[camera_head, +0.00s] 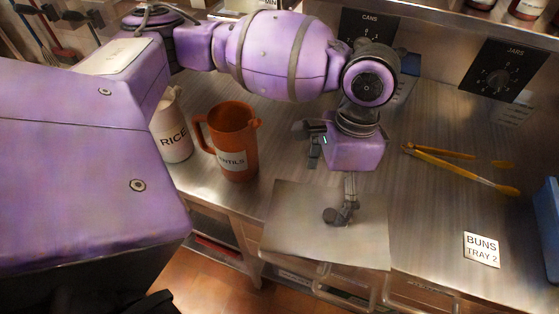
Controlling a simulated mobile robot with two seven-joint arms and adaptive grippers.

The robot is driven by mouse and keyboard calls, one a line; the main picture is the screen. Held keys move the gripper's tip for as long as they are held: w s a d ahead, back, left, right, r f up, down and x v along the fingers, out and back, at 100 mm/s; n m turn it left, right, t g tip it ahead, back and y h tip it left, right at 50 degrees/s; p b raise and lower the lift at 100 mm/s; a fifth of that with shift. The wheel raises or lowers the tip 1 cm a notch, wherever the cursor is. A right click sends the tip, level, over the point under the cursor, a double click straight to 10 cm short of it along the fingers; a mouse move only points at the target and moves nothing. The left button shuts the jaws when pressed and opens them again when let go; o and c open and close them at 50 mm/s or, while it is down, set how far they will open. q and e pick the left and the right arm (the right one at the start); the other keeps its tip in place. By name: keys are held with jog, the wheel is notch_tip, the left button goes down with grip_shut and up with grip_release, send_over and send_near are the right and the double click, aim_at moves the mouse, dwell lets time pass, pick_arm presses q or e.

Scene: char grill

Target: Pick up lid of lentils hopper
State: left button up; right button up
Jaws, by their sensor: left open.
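My left gripper (325,188) hangs from the purple arm above the front of the counter. Its dark fingers are spread apart and hold nothing visible. An orange jug (238,140) with a partly hidden label ending in "NTILS" stands upright to the left of the gripper, apart from it. A flat grey metal panel (300,225) lies below the gripper at the counter's front edge. One finger overlaps the panel in the picture; I cannot tell whether it touches. No label shows the panel to be the lentils hopper lid. My right gripper is not in view.
A white "RICE" container (172,130) stands left of the jug, partly behind my arm. Yellow-handled tongs (460,170) lie on the right. A "BUNS TRAY 2" card (481,249) and a blue object (549,210) are further right. Clear counter (425,215) lies between panel and card.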

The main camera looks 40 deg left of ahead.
aim_at(329, 219)
pick_arm(q)
jog(key=f, duration=0.5)
jog(key=shift+s+d+f, duration=0.1)
jog(key=shift+s+f, duration=0.15)
jog(key=shift+s, duration=0.15)
jog(key=shift+c, duration=0.5)
jog(key=shift+s, duration=0.1)
jog(key=c, duration=1.2)
jog(key=shift+c, duration=0.4)
